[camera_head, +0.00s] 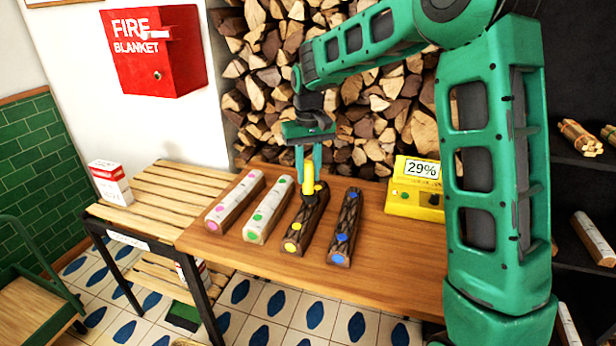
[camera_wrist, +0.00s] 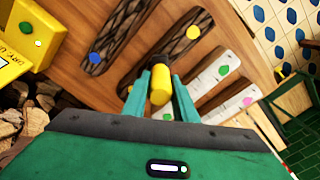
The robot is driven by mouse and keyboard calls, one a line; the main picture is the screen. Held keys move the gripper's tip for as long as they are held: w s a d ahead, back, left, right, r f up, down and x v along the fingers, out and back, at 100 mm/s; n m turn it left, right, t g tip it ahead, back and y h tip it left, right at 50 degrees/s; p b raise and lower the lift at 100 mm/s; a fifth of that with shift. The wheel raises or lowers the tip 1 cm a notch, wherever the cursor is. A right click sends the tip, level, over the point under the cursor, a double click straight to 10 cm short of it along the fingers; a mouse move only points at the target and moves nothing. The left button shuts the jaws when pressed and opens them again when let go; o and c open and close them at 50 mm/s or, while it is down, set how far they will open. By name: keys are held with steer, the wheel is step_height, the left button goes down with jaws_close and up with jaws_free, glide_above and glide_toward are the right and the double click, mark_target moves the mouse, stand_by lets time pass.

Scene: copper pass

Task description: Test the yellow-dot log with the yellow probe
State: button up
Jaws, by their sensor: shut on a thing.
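My gripper (camera_head: 308,168) is shut on the yellow probe (camera_head: 307,180) and holds it upright over the far end of the yellow-dot log (camera_head: 304,218). This log has dark bark and yellow dots. In the wrist view the probe (camera_wrist: 160,84) sits between the green fingers, its dark end towards the yellow-dot log (camera_wrist: 180,42). The probe's tip appears to meet the log, but the contact point is hidden. The yellow meter (camera_head: 413,199) stands to the right on the table, and its display reads 29%.
On the wooden table (camera_head: 270,262), a blue-dot log (camera_head: 346,222) lies right of the yellow-dot log. Pale green-dot (camera_head: 268,210) and pink-dot (camera_head: 235,201) logs lie left. A slatted bench (camera_head: 160,192) with a red-and-white box (camera_head: 110,183) adjoins. Stacked firewood (camera_head: 380,110) stands behind.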

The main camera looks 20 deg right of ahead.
steer(key=shift+r, duration=2.85)
